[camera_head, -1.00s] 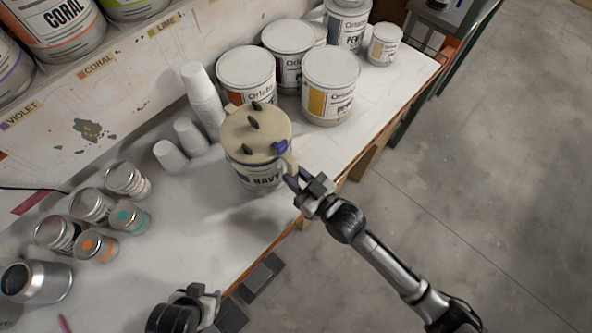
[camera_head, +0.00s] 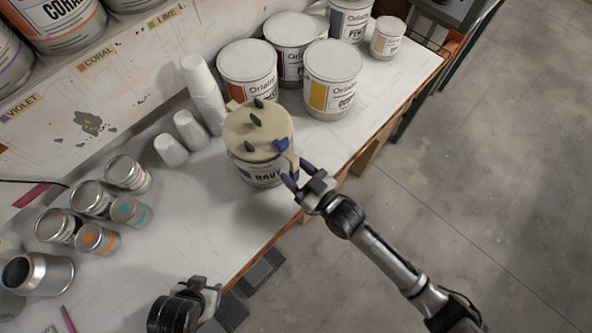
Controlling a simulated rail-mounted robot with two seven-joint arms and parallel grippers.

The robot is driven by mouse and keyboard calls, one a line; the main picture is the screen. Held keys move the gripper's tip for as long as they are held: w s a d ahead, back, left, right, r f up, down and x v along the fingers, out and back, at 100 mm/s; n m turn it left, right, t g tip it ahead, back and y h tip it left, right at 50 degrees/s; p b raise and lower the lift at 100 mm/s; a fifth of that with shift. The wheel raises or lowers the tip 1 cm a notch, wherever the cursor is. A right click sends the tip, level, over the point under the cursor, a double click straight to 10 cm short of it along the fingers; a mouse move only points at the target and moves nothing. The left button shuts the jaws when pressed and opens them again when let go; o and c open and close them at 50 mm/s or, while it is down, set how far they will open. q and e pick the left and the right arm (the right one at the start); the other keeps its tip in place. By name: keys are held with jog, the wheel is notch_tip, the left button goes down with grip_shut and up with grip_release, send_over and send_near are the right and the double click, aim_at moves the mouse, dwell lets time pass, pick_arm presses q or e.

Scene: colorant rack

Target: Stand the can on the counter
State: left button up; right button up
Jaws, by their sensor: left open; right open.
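The can (camera_head: 262,172), labelled NAVY, stands upright on the counter (camera_head: 205,225) near its front edge. A cream lid (camera_head: 250,128) with dark knobs and a blue part sits on top of it. My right gripper (camera_head: 292,178) is open at the can's right front side, close to the lid's spout; whether it touches the can is hard to tell. My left gripper (camera_head: 212,296) is open and empty over the counter's front edge at the bottom, well apart from the can.
Several large white paint cans (camera_head: 333,75) stand behind the can. Stacked paper cups (camera_head: 203,92) stand behind it to the left. Several small tins (camera_head: 97,240) and a metal jar (camera_head: 38,275) are at the left. The counter between tins and can is clear.

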jog(key=shift+r, duration=0.1)
pick_arm(q)
jog(key=shift+a+r, duration=0.1)
jog(key=shift+r, duration=0.1)
pick_arm(e)
jog(key=shift+s+d, duration=0.15)
pick_arm(q)
jog(key=r+p, duration=0.2)
jog(key=shift+d+r+p, duration=0.25)
jog(key=shift+p, duration=0.15)
jog(key=shift+a, duration=0.1)
pick_arm(e)
jog(key=v, duration=1.1)
jog(key=shift+s+d, duration=0.2)
jog(key=shift+s, duration=0.05)
